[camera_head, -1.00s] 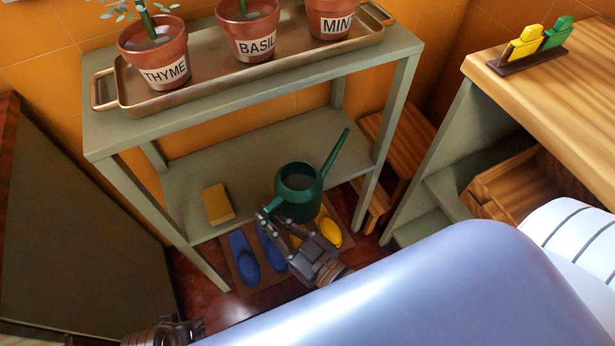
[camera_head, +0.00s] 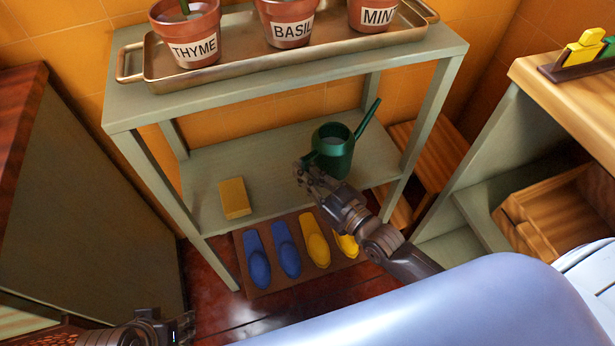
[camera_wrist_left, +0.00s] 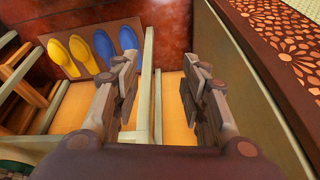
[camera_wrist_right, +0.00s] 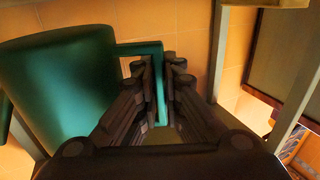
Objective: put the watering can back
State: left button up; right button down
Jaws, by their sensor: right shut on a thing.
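The dark green watering can (camera_head: 336,152) is over the lower shelf (camera_head: 270,148) of the grey-green stand, its spout pointing up to the right. I cannot tell whether its base touches the shelf. My right gripper (camera_head: 305,172) is at its left side. In the right wrist view, the can's body (camera_wrist_right: 62,85) fills the left, and the right gripper (camera_wrist_right: 160,90) is shut on its green handle (camera_wrist_right: 158,80). My left gripper (camera_head: 155,318) is low at the left of the head view. In the left wrist view, the left gripper (camera_wrist_left: 160,75) has its fingers apart with nothing between them.
A yellow block (camera_head: 234,198) lies on the lower shelf, left of the can. Blue and yellow shoes (camera_head: 286,248) stand on a brown mat below. A tray (camera_head: 290,57) of labelled herb pots is on top. A wooden stool (camera_head: 425,165) stands to the right.

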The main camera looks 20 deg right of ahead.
jog(key=shift+w+d, duration=0.2)
jog(key=shift+w, duration=0.25)
jog(key=shift+w+d+f+b, duration=0.15)
jog(key=shift+f+b, duration=0.2)
jog(key=shift+f, duration=0.1)
jog(key=shift+w+d+f+b, duration=0.1)
jog(key=shift+w+f+b, duration=0.05)
jog(key=shift+f+b, duration=0.5)
jog(key=shift+f, duration=0.65)
pick_arm(q)
jog(key=shift+w+d+f+t, duration=0.2)
jog(key=shift+w+f+t, duration=0.2)
jog(key=shift+w+f, duration=0.4)
jog(key=shift+w, duration=0.15)
